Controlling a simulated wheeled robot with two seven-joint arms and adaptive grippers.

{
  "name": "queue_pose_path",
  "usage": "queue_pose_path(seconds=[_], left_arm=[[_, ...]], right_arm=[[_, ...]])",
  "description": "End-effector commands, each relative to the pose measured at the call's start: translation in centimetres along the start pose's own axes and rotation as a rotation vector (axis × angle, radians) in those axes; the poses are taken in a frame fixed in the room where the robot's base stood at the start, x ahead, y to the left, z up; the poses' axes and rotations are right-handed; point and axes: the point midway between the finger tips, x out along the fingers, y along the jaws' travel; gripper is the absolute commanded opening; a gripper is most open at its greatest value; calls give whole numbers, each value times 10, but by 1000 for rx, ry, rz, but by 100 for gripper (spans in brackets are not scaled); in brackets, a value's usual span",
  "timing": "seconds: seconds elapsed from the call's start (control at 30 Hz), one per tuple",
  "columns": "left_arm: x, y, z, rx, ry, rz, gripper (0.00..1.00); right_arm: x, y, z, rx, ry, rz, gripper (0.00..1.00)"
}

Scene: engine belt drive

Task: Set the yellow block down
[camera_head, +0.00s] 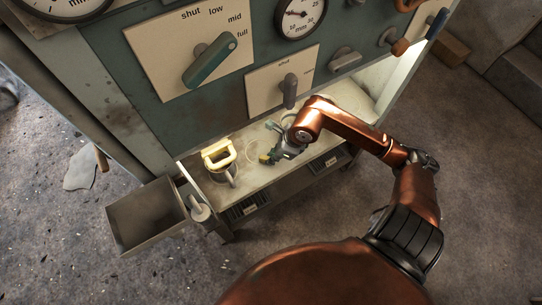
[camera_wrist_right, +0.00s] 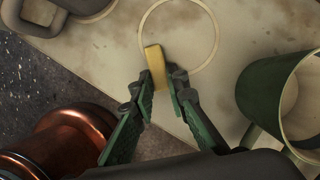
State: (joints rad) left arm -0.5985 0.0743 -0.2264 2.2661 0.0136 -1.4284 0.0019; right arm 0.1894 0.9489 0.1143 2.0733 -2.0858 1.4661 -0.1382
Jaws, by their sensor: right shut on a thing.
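The yellow block (camera_wrist_right: 155,67) is small and oblong. My right gripper (camera_wrist_right: 162,88) is shut on it, with the block held between the green fingertips and its far end sticking out past them. In the head view the right gripper (camera_head: 272,157) is low over the pale shelf, with a bit of the yellow block (camera_head: 264,158) at its tip. The block shows close to the shelf surface (camera_wrist_right: 110,50); I cannot tell whether it touches. My left gripper is in neither view.
A thin pale ring outline (camera_wrist_right: 216,36) is on the shelf just beyond the block. A green mug (camera_wrist_right: 262,95) stands to the right in the wrist view. An open drawer (camera_head: 146,217) juts out at left.

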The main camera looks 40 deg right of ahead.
Motion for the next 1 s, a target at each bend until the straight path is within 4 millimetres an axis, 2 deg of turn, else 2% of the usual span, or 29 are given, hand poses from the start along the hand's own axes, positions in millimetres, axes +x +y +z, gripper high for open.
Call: queue_pose_path(seconds=[0.27,0.3,0.53,0.93,1.0], left_arm=[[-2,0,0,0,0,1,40],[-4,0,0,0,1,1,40],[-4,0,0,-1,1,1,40],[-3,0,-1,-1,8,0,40],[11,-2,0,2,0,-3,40]], right_arm=[[2,0,-1,0,1,0,0],[2,0,-1,0,1,0,15],[2,0,-1,0,0,0,31],[-4,0,1,-1,-2,-2,31],[-10,-1,1,-1,-2,-3,31]])
